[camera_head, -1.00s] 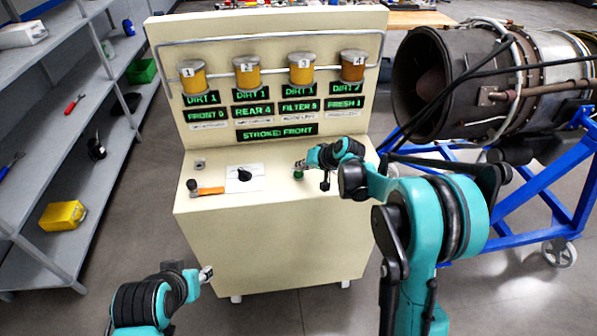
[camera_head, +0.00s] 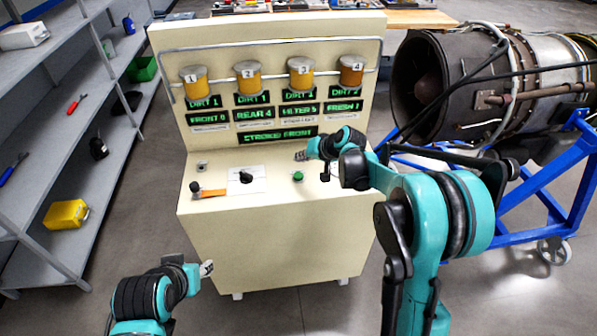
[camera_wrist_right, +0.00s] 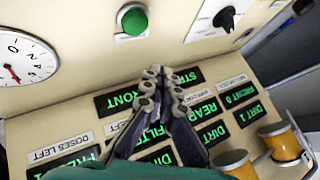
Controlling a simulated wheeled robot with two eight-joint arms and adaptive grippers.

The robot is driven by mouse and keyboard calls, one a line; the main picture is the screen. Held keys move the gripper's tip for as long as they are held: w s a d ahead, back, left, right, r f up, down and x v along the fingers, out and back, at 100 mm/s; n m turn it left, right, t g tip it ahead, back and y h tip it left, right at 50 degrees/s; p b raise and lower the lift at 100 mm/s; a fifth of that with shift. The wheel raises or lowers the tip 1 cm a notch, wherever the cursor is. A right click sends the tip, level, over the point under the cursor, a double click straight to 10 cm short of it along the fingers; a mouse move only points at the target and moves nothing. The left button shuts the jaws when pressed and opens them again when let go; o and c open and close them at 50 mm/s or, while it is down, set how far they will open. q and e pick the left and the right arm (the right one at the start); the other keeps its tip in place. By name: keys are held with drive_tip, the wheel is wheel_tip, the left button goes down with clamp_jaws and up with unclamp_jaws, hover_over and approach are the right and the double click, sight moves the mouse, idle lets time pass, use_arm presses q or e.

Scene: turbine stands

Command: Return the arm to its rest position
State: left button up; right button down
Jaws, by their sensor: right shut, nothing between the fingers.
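My right gripper (camera_head: 302,156) is above the right part of the cream console's ledge, short of the upright panel. In the right wrist view its fingers (camera_wrist_right: 163,78) are together and empty. The green button (camera_head: 298,176) is just below the gripper in the head view, with a visible gap. The button also shows at the top of the right wrist view (camera_wrist_right: 134,20), apart from the fingertips. My left gripper (camera_head: 206,268) is low in front of the console's left side, small in view; its jaw state is unclear.
A gauge (camera_wrist_right: 28,60) shows in the wrist view. A grey shelf (camera_head: 90,180) stands left, a turbine (camera_head: 500,85) on a blue stand (camera_head: 545,205) right.

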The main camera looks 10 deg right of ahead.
drive_tip(key=shift+r, duration=0.2)
idle(0.5)
drive_tip(key=s+d+r+h, duration=0.1)
drive_tip(key=s+r, duration=0.1)
drive_tip(key=s, duration=0.7)
drive_tip(key=s+d+r+n+h, duration=0.1)
drive_tip(key=s+d+r+h, duration=0.15)
drive_tip(key=s, duration=0.65)
drive_tip(key=s+r+h, duration=0.1)
drive_tip(key=s+r, duration=0.1)
drive_tip(key=s, duration=0.7)
drive_tip(key=s+d+f, duration=0.2)
drive_tip(key=s+f, duration=0.1)
drive_tip(key=s, duration=0.6)
drive_tip(key=shift+d+n+h, duration=0.4)
drive_tip(key=shift+h, duration=0.05)
